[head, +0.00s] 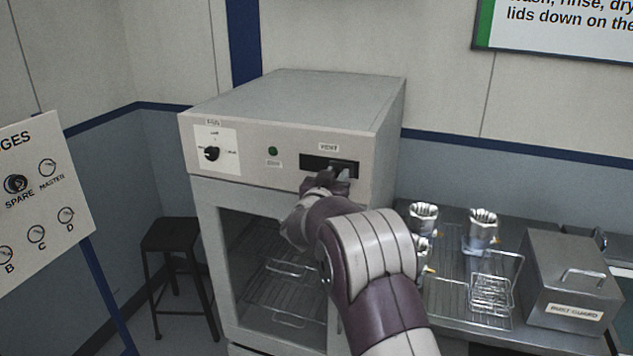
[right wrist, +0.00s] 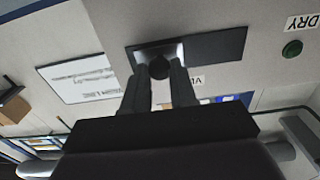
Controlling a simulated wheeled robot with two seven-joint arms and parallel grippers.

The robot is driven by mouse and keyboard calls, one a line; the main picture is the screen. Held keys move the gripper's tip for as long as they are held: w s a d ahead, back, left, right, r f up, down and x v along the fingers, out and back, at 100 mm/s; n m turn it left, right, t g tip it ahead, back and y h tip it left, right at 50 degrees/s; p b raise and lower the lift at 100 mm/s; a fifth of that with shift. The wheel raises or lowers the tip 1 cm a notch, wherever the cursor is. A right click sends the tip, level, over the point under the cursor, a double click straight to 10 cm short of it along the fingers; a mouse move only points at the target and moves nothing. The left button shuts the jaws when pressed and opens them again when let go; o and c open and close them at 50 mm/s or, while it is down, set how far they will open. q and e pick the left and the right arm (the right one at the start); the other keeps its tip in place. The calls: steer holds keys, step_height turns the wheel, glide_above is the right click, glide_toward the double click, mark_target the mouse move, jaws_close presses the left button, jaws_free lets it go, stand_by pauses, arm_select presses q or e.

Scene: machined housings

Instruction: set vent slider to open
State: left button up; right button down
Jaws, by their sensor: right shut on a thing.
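The vent slot (head: 318,163) is a dark horizontal strip on the grey cabinet's upper front panel, under a VENT label (head: 329,147). My right gripper (head: 339,174) is at the right part of the slot. In the right wrist view, which is upside down, the dark vent slider (right wrist: 160,68) sits between the fingertips of my right gripper (right wrist: 161,75), at the slot's left end there. The fingers are shut on the slider. In the head view the gripper hides most of the slider. My left gripper is not in view.
The cabinet (head: 290,95) also has a fan knob (head: 212,153) and a green button (head: 273,151). A metal bench to the right holds metal housings (head: 483,225), a wire rack (head: 455,300) and a grey box (head: 570,275). A stool (head: 172,235) and a gauges board (head: 40,195) stand left.

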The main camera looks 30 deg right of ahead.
steer(key=c, duration=1)
jaws_free()
steer(key=shift+s+d, duration=0.15)
steer(key=shift+o, duration=0.4)
steer(key=shift+s+d, duration=0.1)
steer(key=shift+s, duration=0.05)
steer(key=b+v, duration=0.4)
steer(key=v, duration=0.8)
steer(key=shift+s+a, duration=0.25)
